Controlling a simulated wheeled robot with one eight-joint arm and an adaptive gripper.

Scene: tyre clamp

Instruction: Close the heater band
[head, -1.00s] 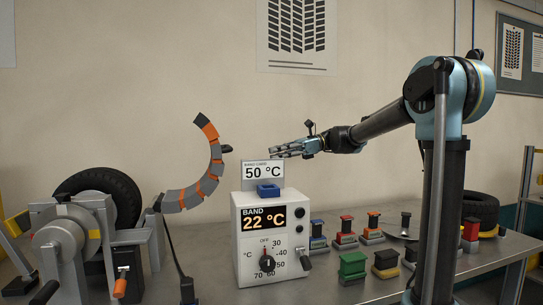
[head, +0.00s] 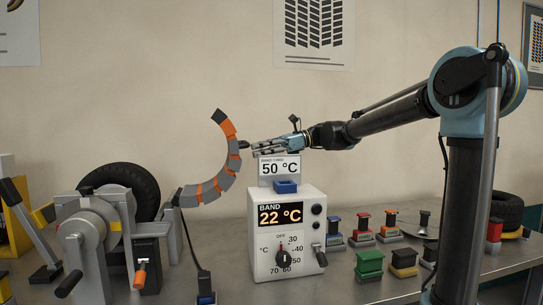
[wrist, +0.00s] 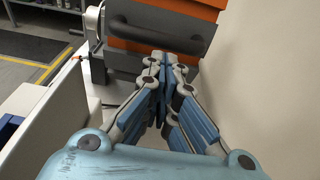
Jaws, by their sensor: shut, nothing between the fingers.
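A white control box (head: 286,235) reads BAND 22 °C and carries a 50 °C sign (head: 279,167) below my gripper. A dark tyre (head: 120,185) sits on the stand (head: 95,225). Several coloured blocks (head: 369,264) stand on the bench at the right.

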